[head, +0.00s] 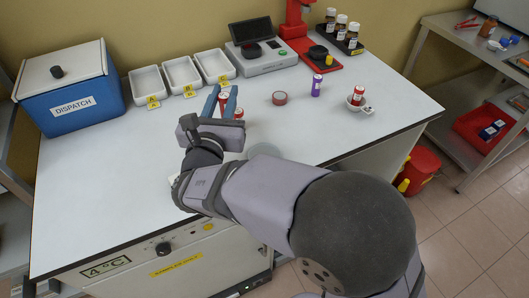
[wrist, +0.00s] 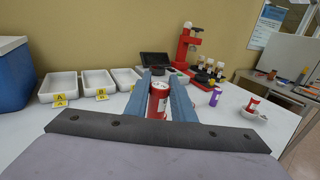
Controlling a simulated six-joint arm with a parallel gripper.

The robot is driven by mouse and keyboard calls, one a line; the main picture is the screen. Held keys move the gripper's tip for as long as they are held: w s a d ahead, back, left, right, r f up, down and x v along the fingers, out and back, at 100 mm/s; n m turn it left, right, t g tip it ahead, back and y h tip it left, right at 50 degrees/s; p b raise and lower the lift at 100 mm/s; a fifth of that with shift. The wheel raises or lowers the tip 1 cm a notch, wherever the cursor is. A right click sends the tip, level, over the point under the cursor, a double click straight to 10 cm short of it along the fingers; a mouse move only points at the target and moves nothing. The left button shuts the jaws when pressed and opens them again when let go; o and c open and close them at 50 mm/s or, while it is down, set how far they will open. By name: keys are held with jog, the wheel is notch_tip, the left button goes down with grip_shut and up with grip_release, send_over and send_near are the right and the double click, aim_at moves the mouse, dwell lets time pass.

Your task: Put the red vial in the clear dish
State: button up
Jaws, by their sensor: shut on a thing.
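A red vial (head: 224,99) with a white label is upright between the blue fingers of my gripper (head: 222,92). The wrist view shows the vial (wrist: 158,101) close up, with my gripper (wrist: 160,80) shut on it. A pale, see-through round dish (head: 264,150) lies on the bench to the right of and nearer than my gripper; my arm partly hides it. It does not show in the wrist view.
A purple vial (head: 316,85) and a reddish round item (head: 279,98) stand right of my gripper. White trays (head: 181,75) and a blue dispatch box (head: 70,95) are at the back left. A grey instrument (head: 263,60) is behind. The left bench top is clear.

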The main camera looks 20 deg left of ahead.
jog(key=d+m+h, duration=0.5)
jog(key=d+h, duration=0.2)
jog(key=d, duration=0.3)
send_over(264, 155)
jog(key=shift+s+d+f, duration=0.1)
jog(key=shift+f, duration=4.45)
jog(key=shift+f, duration=0.15)
jog(key=o, duration=1)
